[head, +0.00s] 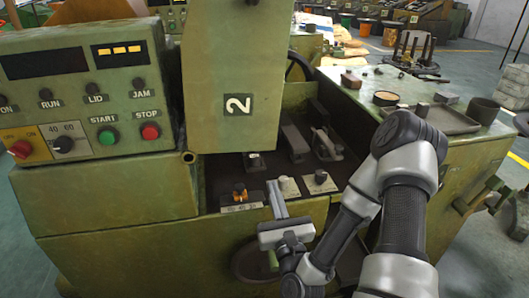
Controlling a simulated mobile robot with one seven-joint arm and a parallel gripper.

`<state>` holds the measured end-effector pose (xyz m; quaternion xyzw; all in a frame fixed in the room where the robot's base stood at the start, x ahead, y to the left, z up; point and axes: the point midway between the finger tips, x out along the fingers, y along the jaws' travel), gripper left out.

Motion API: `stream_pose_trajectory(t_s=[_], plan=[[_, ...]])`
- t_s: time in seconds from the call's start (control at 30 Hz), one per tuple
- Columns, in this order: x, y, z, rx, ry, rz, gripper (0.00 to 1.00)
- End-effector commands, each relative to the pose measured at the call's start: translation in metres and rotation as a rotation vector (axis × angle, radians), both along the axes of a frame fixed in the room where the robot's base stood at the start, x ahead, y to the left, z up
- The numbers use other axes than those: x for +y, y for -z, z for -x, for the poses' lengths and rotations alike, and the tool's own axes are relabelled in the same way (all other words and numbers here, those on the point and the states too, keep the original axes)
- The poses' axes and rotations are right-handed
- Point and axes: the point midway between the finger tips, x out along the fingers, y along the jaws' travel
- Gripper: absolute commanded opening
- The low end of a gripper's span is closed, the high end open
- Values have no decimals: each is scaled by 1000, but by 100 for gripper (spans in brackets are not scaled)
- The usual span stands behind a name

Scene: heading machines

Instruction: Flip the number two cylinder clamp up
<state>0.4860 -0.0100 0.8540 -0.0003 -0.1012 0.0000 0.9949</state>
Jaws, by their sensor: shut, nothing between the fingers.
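The green machine has a raised plate marked with a 2 (238,104). In the dark bay below and right of it stand two dark tilted lever-like parts, one on the left (293,138) and one on the right (325,144). I cannot tell which of them, if either, is the number two cylinder clamp. My gripper (276,190) is shut and empty at the bay's front edge, fingers pointing away from me. It is near a pale block with a dark knob (288,186); I cannot tell whether they touch. My gripper and wrist hide part of the machine's front.
An orange part (240,192) sits on a numbered scale left of my gripper. A second knobbed block (321,181) is to the right. The control panel (85,95) stands at the left. A tray (430,120) and a dark cup (483,110) are on the right-hand top.

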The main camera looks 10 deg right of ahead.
Motion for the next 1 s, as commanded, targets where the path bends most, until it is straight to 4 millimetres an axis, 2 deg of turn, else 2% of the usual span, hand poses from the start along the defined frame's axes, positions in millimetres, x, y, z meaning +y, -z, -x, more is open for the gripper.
stream_pose_trajectory(t_s=[0.17,0.5,0.7,1.0], plan=[[1,-7,-26,-7,-1,3,0],[1,-22,-97,-6,-1,1,0],[1,-46,-110,-4,-1,1,0],[0,-54,-115,-1,0,-1,0]])
